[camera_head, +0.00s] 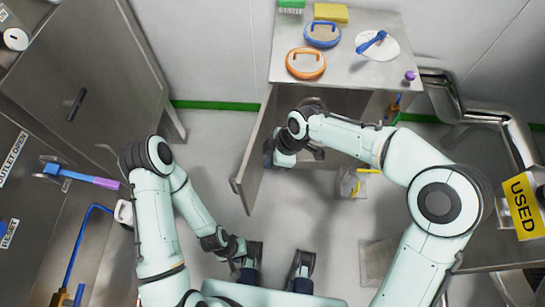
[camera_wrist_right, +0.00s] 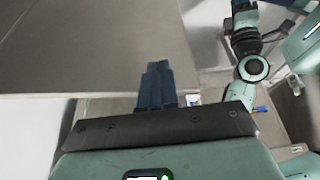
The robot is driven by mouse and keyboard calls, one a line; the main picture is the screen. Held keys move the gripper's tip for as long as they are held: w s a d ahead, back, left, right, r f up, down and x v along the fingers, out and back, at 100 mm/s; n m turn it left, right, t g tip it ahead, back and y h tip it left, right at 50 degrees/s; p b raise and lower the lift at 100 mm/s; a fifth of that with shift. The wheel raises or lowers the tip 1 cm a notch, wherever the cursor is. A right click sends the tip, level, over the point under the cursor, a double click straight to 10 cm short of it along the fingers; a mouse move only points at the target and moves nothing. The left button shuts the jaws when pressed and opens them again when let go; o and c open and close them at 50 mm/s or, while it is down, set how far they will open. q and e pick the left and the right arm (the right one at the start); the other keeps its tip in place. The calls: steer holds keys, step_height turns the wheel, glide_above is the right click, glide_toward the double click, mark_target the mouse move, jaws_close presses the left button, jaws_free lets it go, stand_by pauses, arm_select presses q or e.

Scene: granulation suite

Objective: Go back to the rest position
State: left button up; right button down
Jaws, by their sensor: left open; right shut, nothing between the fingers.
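My left gripper (camera_head: 276,257) is low in the head view, with its two dark fingers spread apart and nothing between them. My right gripper (camera_head: 269,152) is beside the open door (camera_head: 250,160) of the cabinet under the steel table. In the right wrist view its dark fingers (camera_wrist_right: 157,85) are together and empty, in front of a large grey panel. I cannot tell whether they touch the door.
The steel table (camera_head: 375,75) holds an orange-rimmed disc (camera_head: 306,64), a blue-rimmed disc (camera_head: 322,34), a yellow sponge (camera_head: 331,12) and a white disc with a blue tool (camera_head: 371,41). Steel equipment stands at left. A yellow "USED" sign (camera_head: 523,205) is at right.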

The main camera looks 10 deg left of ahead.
steer(key=p+v, duration=0.1)
steer(key=v, duration=0.9)
steer(key=s+d+f+m+p, duration=0.25)
steer(key=f+m, duration=0.35)
steer(key=f, duration=0.5)
steer(key=s+d+f+m+p, duration=0.2)
steer(key=s+d+f+m, duration=0.3)
steer(key=f, duration=0.5)
steer(key=s+d+f+m+p, duration=0.1)
steer(key=s+d+f+m, duration=0.2)
steer(key=s+m, duration=0.3)
steer(key=s+d+f+m+p, duration=0.2)
steer(key=s+d+f+m, duration=0.2)
steer(key=s, duration=0.4)
steer(key=f+m, duration=0.1)
steer(key=m, duration=0.1)
steer(key=shift+m+h, duration=0.4)
